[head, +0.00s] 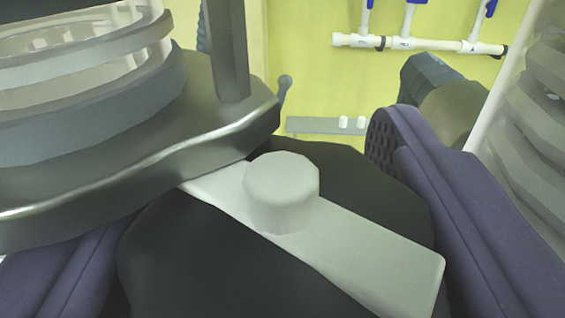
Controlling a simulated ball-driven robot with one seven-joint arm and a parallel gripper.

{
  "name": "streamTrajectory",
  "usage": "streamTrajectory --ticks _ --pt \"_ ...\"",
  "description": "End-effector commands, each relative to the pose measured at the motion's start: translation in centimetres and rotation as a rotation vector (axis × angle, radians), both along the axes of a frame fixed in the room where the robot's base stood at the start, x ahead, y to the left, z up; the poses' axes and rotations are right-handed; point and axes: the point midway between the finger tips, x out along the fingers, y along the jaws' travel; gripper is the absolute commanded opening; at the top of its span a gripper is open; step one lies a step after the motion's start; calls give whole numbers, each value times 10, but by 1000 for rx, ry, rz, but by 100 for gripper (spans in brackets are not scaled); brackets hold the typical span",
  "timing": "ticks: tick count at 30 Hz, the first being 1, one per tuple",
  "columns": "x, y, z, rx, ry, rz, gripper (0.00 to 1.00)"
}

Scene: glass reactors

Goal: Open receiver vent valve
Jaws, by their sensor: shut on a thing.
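A dark round valve knob (190,250) fills the lower middle of the head view. A light grey flat bar (370,262) with a short round boss (283,190) lies across its top, slanting from upper left to lower right. I take this to be the receiver vent valve; no label shows. My gripper (262,195) has one purple-grey finger on each side of the dark knob and is shut on it. The right finger shows well; the left finger is mostly hidden behind a metal flange. The contact faces are not clearly visible.
The grey metal flange (225,135) and ringed glass vessel (85,90) crowd the upper left, close to the knob. Another ringed part (535,130) stands at the right edge. White pipes (420,42) with blue handles and a small shelf (310,125) are on the yellow wall behind.

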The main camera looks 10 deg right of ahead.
Motion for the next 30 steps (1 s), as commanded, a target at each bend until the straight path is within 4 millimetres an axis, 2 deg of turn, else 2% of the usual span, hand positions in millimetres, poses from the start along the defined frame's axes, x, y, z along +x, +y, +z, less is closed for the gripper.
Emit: streamTrajectory --ticks 2,9,24,25,30 --pt "0 -1 -7 2 -13 67 28" --pt "0 4 -5 2 -14 234 28" --pt "-1 4 1 -5 -3 280 27" --pt "-1 4 1 -4 -3 280 63" --pt "-1 4 1 -4 -3 280 63"
